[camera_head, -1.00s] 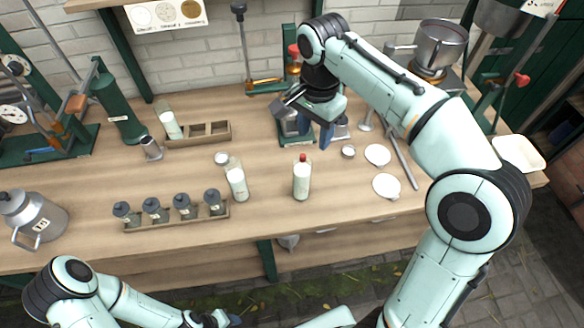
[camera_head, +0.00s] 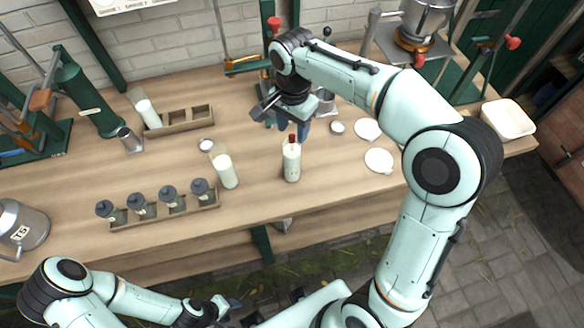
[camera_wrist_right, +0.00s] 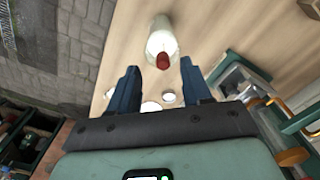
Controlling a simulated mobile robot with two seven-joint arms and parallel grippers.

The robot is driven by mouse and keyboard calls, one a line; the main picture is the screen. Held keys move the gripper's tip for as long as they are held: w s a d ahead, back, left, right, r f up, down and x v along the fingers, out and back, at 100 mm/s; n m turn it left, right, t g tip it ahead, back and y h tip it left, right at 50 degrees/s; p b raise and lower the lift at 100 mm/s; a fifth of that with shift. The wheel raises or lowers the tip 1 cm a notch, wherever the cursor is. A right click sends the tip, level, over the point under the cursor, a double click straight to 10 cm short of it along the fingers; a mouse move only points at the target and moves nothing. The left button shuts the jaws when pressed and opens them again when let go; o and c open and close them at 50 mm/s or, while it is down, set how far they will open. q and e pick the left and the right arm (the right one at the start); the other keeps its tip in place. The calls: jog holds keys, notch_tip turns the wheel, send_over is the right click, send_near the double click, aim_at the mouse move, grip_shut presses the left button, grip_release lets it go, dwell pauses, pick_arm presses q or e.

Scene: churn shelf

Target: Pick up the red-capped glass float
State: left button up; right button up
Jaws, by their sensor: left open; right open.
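The red-capped glass float (camera_head: 291,162) is a tall, clear-walled cylinder with white contents, standing upright on the wooden bench. In the right wrist view the float (camera_wrist_right: 161,38) shows ahead of the fingers, its red cap towards the camera. My right gripper (camera_head: 294,127) is open and empty, just behind and above the float in the head view. Its blue fingers (camera_wrist_right: 158,72) point towards the float, which appears beyond the tips and roughly between them. My left gripper (camera_head: 236,305) is open, low in front of the bench and away from the float.
A white-filled glass cylinder (camera_head: 224,171) without a red cap stands to the left. A wooden rack (camera_head: 165,217) holds several grey-capped jars. White discs (camera_head: 379,160) lie to the right. Clear wood surrounds the float's front and right.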

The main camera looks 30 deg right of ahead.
aim_at(292, 136)
jog(key=f, duration=0.3)
jog(key=shift+w+f, duration=0.2)
jog(key=shift+f, duration=0.05)
jog(key=shift+c, duration=0.4)
jog(key=c, duration=0.8)
jog(key=shift+r, duration=0.15)
